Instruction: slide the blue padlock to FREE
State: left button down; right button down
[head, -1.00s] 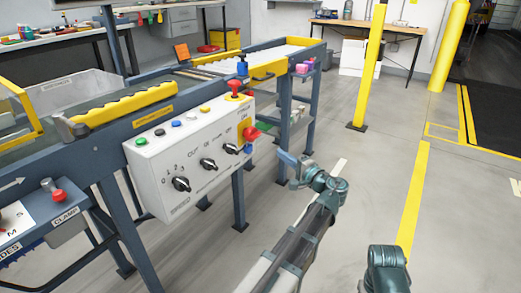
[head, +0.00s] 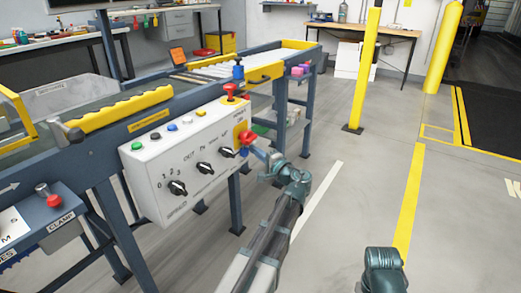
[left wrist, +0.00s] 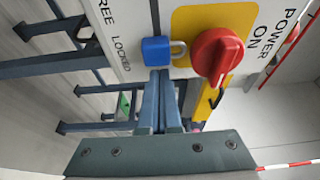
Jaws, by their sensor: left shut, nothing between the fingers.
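The blue padlock (left wrist: 156,50) shows in the left wrist view on the white panel, with its pale shackle pointing right toward the red rotary knob (left wrist: 217,53) on a yellow plate. The word LOCKED (left wrist: 121,53) is printed just left of the padlock, and FREE is further left, partly cut off. My left gripper (left wrist: 158,76) is shut and empty, its fingertips right at the padlock's lower edge in that view; I cannot tell whether they touch. My right gripper is out of view.
The white control box (head: 185,155) carries black selector switches (head: 176,188), small buttons and a red mushroom button (head: 231,90) on top. The conveyor frame (head: 160,115) runs behind it. A yellow post (head: 362,75) stands further back. Open floor lies to the right.

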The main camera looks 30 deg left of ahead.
pick_arm(q)
jog(key=shift+s, duration=0.2)
jog(key=s, duration=0.5)
jog(key=shift+a, duration=0.2)
jog(key=shift+w, duration=0.2)
send_near(241, 153)
jog(key=w+d, duration=0.2)
jog(key=d, duration=0.1)
jog(key=shift+w+d, duration=0.3)
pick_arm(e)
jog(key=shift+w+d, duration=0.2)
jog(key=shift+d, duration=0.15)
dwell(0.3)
